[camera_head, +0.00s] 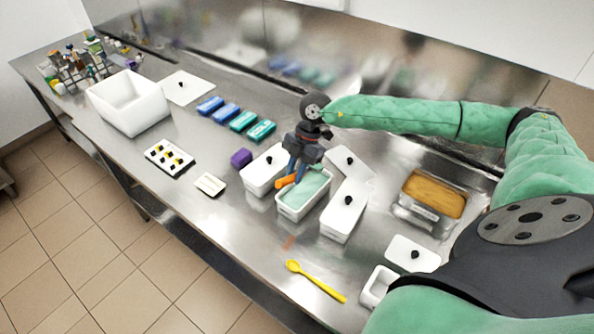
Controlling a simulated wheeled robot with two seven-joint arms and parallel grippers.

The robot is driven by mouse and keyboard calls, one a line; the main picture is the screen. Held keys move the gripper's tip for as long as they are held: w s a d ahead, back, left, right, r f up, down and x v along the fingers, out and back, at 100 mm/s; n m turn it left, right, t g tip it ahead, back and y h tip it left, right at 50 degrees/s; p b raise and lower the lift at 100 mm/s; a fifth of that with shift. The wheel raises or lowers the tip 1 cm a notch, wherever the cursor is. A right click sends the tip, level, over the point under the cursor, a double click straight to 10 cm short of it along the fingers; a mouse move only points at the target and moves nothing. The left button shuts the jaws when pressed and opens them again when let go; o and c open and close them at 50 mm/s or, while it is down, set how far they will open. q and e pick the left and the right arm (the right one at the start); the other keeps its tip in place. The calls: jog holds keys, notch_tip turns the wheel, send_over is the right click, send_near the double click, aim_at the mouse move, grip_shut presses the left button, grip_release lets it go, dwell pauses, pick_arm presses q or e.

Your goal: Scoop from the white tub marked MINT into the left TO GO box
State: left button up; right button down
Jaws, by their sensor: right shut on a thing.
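An open white tub (290,213) with pale mint-green contents stands near the middle of the steel counter. Its marking is too small to read. My right gripper (296,176) is over this tub, pointing down, shut on an orange-handled tool (286,181). The tool's working end is hidden or too small to make out, and I cannot tell if it touches the contents. No box can be read as TO GO. My left gripper is not in view.
Lidded white tubs (257,180) (338,222) flank the open one. A yellow spoon (318,282) lies in front. A clear container with tan contents (432,198) stands right. A large white bin (128,102), several blue and teal packs (227,113) and a purple block (241,158) are left.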

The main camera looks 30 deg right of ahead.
jog(key=shift+s+a+r+h, duration=0.1)
jog(key=shift+a+r+h, duration=0.05)
jog(key=shift+a+h, duration=0.15)
jog(key=shift+s+a+t+h, duration=0.2)
jog(key=shift+a+t+h, duration=0.2)
jog(key=shift+a+h, duration=0.4)
jog(key=shift+s+a+h, duration=0.1)
jog(key=shift+h, duration=0.2)
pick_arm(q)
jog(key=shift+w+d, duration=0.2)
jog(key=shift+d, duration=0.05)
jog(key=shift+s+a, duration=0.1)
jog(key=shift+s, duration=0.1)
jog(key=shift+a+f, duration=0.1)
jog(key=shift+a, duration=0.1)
pick_arm(e)
jog(key=shift+a, duration=0.1)
